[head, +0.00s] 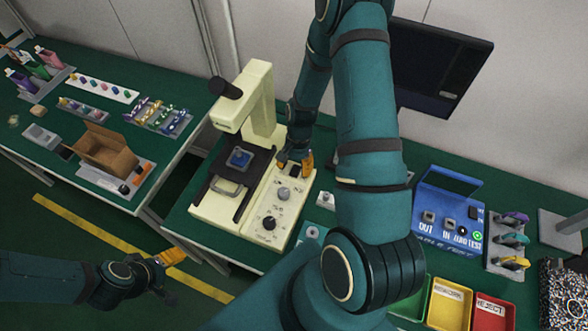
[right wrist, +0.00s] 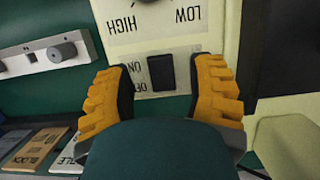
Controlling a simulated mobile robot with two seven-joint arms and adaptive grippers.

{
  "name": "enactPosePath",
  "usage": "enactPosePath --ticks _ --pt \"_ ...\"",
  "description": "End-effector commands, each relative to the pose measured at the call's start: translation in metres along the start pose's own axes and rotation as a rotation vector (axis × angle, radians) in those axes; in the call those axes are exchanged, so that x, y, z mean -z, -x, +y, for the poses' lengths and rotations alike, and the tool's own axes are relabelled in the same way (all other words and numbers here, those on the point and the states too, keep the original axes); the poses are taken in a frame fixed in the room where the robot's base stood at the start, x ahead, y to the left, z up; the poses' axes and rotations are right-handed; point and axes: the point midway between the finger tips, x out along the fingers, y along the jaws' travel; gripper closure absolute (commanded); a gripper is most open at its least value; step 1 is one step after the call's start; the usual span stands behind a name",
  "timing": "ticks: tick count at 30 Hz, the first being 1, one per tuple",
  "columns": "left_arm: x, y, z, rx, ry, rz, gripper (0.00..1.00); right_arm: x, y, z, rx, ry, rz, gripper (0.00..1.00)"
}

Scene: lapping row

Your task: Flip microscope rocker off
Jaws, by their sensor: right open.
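The cream microscope (head: 258,95) stands on the green bench, its control panel (head: 268,215) with knobs on the right of its base. The black rocker (right wrist: 161,72) shows in the right wrist view, beside ON and OFF lettering that appears upside down. Which side of it is pressed I cannot tell. My right gripper (head: 294,162) is over the panel's far end and hides the rocker in the head view. It is open, with a finger on each side of the rocker; contact is not clear. My left gripper (head: 172,276) is open and empty at lower left, away from the bench.
A blue test box (head: 447,222) and yellow (head: 450,303) and red (head: 494,312) bins stand on the right. A dark monitor (head: 440,65) is behind my right arm. Another bench on the left holds a cardboard box (head: 105,150) and small parts.

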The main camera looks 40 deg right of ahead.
Motion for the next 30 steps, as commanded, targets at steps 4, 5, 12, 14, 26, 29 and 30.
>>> enactPosePath --ticks 4,5,12,14,26,29,30 --pt "0.0 0.0 0.0 0.0 0.0 0.0 0.32 0.0 0.031 -0.001 0.004 0.001 0.004 0.45" --pt "0.0 0.0 0.0 0.0 0.0 0.0 0.32 0.001 0.037 -0.001 0.004 0.001 0.005 0.45" --pt "0.0 0.0 0.0 0.0 0.0 0.0 0.32 0.0 0.082 0.0 0.002 0.001 0.002 0.45" --pt "0.0 0.0 0.0 0.0 0.0 0.0 0.32 0.0 0.09 0.0 0.002 0.001 0.002 0.45" --pt "0.0 0.0 0.0 0.0 0.0 0.0 0.32 -0.001 0.105 0.0 -0.001 0.0 -0.002 0.45" --pt "0.0 0.0 0.0 0.0 0.0 0.0 0.32 -0.001 0.105 0.0 -0.001 0.0 -0.001 0.45" --pt "0.0 0.0 0.0 0.0 0.0 0.0 0.32 -0.001 0.105 0.0 -0.001 0.0 -0.001 0.45"
